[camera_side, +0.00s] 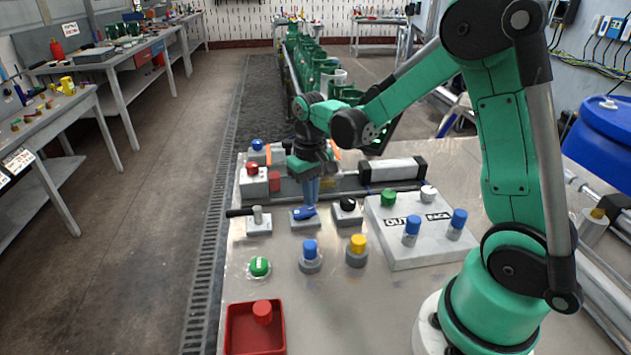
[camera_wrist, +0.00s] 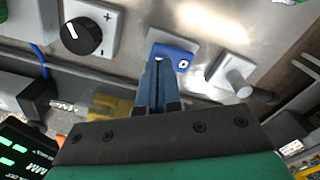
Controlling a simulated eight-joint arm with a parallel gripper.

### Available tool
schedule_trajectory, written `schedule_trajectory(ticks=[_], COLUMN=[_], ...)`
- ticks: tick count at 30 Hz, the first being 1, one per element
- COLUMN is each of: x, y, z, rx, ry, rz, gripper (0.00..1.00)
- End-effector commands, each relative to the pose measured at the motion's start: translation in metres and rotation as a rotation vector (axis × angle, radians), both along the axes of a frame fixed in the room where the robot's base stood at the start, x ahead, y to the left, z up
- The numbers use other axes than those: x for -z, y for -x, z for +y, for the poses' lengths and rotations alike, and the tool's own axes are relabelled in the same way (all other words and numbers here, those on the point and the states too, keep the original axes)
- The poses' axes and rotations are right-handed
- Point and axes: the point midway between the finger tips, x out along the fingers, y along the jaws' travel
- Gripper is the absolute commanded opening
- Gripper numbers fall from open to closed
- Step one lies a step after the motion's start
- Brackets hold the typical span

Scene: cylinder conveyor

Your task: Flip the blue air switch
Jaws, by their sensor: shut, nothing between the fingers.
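The blue air switch (camera_side: 304,213) is a small blue lever on a pale square base on the metal table, in the middle of the side view. It also shows in the wrist view (camera_wrist: 177,56), just beyond my fingertips. My gripper (camera_side: 311,200) points down at the switch, with its blue fingers shut together and nothing between them. In the wrist view the fingertips (camera_wrist: 158,66) overlap the near edge of the lever. I cannot tell whether they touch it. Part of the base is hidden behind the fingers.
A black dial (camera_side: 347,204) stands right of the switch, and a grey lever with a black handle (camera_side: 258,216) stands left. Blue (camera_side: 310,250) and yellow (camera_side: 357,245) cylinders stand in front. A white block (camera_side: 420,250) with cylinders is at the right. A red tray (camera_side: 240,340) is at the front left.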

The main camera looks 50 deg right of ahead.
Motion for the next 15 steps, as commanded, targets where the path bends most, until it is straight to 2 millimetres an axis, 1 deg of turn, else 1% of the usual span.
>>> schedule_trajectory(ticks=[15], x=[0.0079], y=[-0.0001], z=[0.0], rx=[0.0], ry=[0.0], rz=[0.0], gripper=[0.0])
